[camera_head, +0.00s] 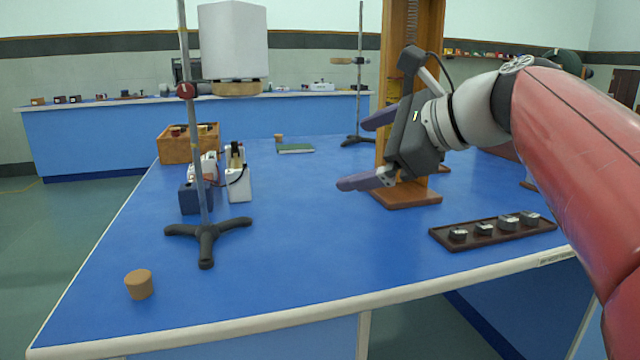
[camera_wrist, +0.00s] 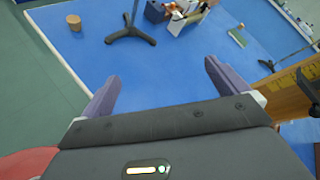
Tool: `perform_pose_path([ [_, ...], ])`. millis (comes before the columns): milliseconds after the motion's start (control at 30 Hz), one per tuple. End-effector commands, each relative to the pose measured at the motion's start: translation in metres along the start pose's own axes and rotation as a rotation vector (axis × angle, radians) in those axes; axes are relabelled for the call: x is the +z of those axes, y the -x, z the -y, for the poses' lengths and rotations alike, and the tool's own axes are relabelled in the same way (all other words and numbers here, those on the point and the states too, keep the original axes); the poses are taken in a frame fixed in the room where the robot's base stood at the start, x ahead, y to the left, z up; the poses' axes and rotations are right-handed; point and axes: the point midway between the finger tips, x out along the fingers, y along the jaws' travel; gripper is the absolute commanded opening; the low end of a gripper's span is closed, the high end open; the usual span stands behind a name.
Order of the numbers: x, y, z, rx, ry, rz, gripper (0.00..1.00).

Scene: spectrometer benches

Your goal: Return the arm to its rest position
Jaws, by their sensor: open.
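My gripper (camera_head: 362,152) is open and empty, held above the blue bench top (camera_head: 290,235) in the head view. Its two purple-grey fingers point left, spread apart. In the wrist view, the fingers of my gripper (camera_wrist: 160,84) stand apart with only blue bench surface between them. My red and grey arm reaches in from the right, well away from its own base. A wooden stand (camera_head: 405,195) with a tall upright is just behind and beside the gripper; I cannot tell whether they touch.
A retort stand (camera_head: 206,232) carries a white block at the left. A cork (camera_head: 139,284) sits near the front left edge. A dark tray (camera_head: 440,238) of small metal pieces lies front right. A wooden box (camera_head: 172,150) and a green book (camera_head: 295,148) are farther back. The front middle is clear.

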Motion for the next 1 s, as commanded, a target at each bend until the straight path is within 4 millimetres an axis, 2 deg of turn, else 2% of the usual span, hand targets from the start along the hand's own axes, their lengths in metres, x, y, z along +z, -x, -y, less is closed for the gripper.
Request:
perform_pose_path([
  [33, -0.013, -0.004, -0.022, 0.023, 0.093, -0.061, 0.99],
  [167, -0.065, -0.006, -0.086, 0.131, 0.438, -0.251, 0.99],
  [300, -0.134, 0.006, -0.166, 0.355, 0.914, -0.423, 0.99],
  [400, -0.177, 0.018, -0.213, 0.539, 1.229, -0.481, 0.99],
  [500, -0.21, 0.029, -0.248, 0.702, 1.483, -0.493, 0.99],
  [600, -0.232, 0.036, -0.269, 0.815, 1.65, -0.484, 0.99],
  [700, -0.241, 0.039, -0.278, 0.868, 1.728, -0.476, 0.99],
  [1000, -0.241, 0.039, -0.278, 0.868, 1.728, -0.476, 0.99],
])
